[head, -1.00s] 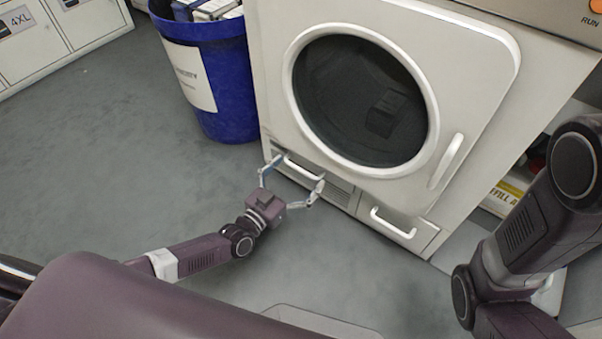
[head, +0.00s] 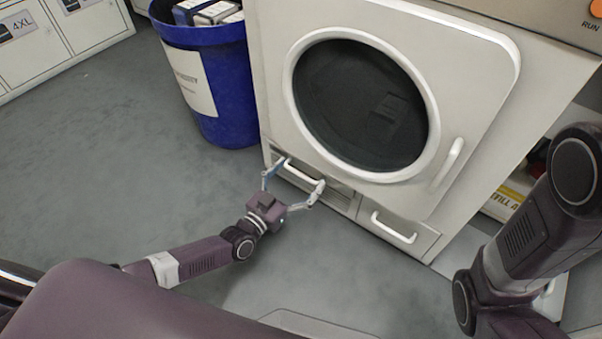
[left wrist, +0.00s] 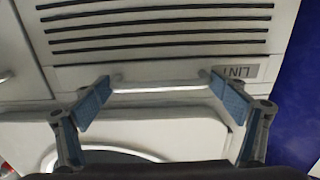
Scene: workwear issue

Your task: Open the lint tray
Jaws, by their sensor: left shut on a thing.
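The lint tray (head: 341,199) is the slatted panel low on the left of the white dryer's front. It looks flush with the dryer in the head view. Its pale bar handle (head: 303,174) also shows in the left wrist view (left wrist: 160,88), beside a grey "LINT" label (left wrist: 236,72). My left gripper (head: 298,172) has its two blue-padded fingers at opposite ends of the handle, shut on it lengthwise. The wrist view shows the same grip (left wrist: 160,90). My right arm shows at the right edge of the head view, but its gripper is not visible.
The dryer door (head: 360,100) is closed above the tray. A second drawer with a white handle (head: 394,228) is to the tray's right. A blue bin (head: 222,100) stands left of the dryer. The grey floor in front is mostly clear.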

